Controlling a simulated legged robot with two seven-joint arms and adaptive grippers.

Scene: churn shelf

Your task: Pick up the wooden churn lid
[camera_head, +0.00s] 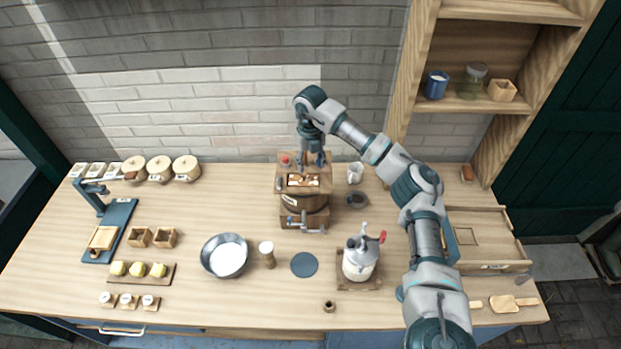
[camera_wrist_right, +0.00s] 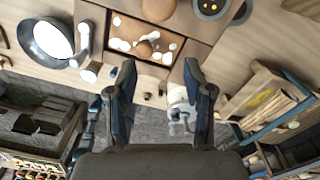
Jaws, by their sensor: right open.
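The wooden churn (camera_head: 304,203) stands at the back middle of the bench. Its rectangular top opening (camera_head: 303,180) shows brown and white contents, which also fill the opening in the right wrist view (camera_wrist_right: 143,40). A wooden part (camera_head: 322,182) frames the opening; I cannot tell a separate lid from the churn's top. My right gripper (camera_head: 313,159) reaches in from the right and points down at the back of the churn top, partly hiding it. In the right wrist view its two fingers (camera_wrist_right: 160,70) are apart with nothing between them. My left gripper is not in view.
A metal bowl (camera_head: 225,256), a shaker (camera_head: 267,254) and a dark disc (camera_head: 304,264) lie in front of the churn. A grinder with a red knob (camera_head: 360,262) stands front right. A small jar (camera_head: 355,172) is close right of the churn. A shelf (camera_head: 470,103) rises behind.

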